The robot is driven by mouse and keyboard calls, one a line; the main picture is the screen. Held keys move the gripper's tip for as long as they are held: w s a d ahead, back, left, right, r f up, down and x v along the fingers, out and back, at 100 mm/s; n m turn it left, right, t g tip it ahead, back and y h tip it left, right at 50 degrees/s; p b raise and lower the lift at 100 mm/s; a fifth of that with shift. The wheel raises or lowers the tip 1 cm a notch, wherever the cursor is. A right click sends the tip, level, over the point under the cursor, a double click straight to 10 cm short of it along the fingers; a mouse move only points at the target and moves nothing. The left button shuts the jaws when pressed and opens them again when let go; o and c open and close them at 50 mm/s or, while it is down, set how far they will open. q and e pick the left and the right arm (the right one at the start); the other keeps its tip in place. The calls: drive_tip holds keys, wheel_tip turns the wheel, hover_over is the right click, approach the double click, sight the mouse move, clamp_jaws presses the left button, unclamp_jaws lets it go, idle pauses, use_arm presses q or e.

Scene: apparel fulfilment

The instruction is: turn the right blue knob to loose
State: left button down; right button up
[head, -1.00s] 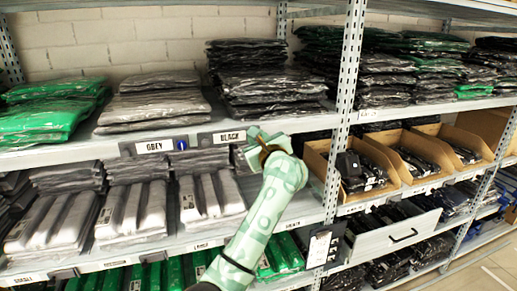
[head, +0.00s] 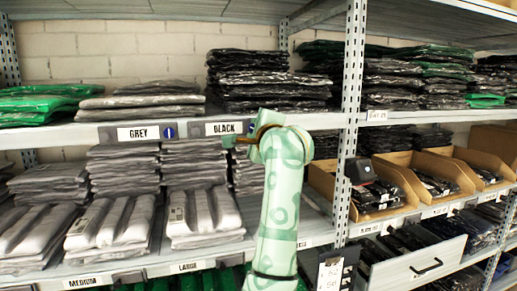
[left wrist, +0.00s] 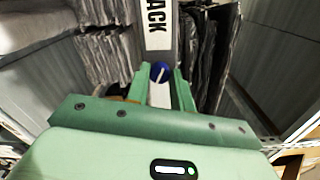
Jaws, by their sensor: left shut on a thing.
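The right blue knob (left wrist: 159,72) sits just past the end of the BLACK label (left wrist: 158,25) in the left wrist view, with a slanted pale mark on its face. My left gripper (left wrist: 160,78) has a finger on each side of it and is shut on it. In the head view my left gripper (head: 248,136) is at the right end of the BLACK label (head: 223,128) and hides the knob. The left blue knob (head: 169,132) shows beside the GREY label (head: 138,133). My right gripper is not in view.
Bagged black garments (head: 265,75) are stacked on the shelf above the labels. Grey garments (head: 200,170) fill the shelf below. A perforated upright (head: 350,110) stands right of my arm, with cardboard bins (head: 400,185) and an open drawer (head: 425,262) beyond it.

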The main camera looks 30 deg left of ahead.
use_arm(q)
drive_tip(key=shift+f+n+b, duration=0.1)
drive_tip(key=shift+n+b, duration=2.5)
drive_tip(key=shift+b, duration=0.2)
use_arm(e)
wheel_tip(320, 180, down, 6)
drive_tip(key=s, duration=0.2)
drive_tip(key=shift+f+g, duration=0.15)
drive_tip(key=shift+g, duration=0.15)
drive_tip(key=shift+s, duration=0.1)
use_arm(q)
drive_tip(key=c, duration=1.2)
unclamp_jaws()
drive_tip(key=p+v, duration=0.1)
drive_tip(key=v, duration=1.5)
drive_tip(key=shift+p, duration=0.3)
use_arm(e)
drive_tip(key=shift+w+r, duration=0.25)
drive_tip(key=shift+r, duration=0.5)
